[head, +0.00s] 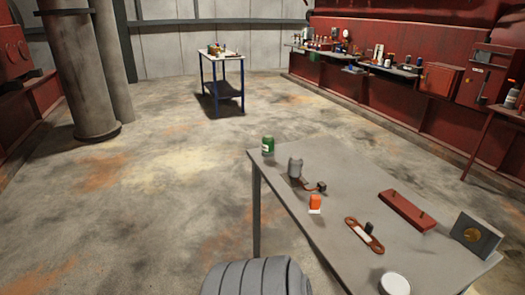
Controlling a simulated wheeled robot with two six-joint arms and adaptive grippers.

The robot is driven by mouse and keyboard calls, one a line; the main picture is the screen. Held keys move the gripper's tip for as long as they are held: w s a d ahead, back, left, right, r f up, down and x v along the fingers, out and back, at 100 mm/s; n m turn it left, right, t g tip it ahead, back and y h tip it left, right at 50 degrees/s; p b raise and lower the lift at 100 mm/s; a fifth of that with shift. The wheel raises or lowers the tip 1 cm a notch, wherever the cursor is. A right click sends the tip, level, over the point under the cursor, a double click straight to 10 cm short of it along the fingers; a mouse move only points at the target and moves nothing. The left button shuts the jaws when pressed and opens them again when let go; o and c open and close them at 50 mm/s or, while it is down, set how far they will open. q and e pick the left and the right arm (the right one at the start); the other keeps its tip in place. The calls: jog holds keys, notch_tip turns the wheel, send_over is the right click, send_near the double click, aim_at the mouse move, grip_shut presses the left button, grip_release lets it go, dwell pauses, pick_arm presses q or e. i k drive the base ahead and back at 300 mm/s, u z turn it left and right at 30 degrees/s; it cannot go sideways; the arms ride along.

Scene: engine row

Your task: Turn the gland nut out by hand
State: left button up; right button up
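I cannot make out for certain which part is the gland nut. A dark grey block (462,228) stands near the right edge of the grey table (340,222). A round brass-coloured piece (472,238) sits in its front face and may be the nut. A grey upright fitting (295,168) stands near the table's far left corner, with a small brown and black part (318,187) beside it. Neither of my grippers is in view. Nothing on the table is being touched in this view.
A blue-legged table (222,56) stands far back. Open floor lies left.

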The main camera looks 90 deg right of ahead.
aim_at(472, 235)
jog(key=z, duration=2.05)
jog(key=i, duration=1.7)
jog(key=z, duration=3.4)
jog(key=i, duration=0.3)
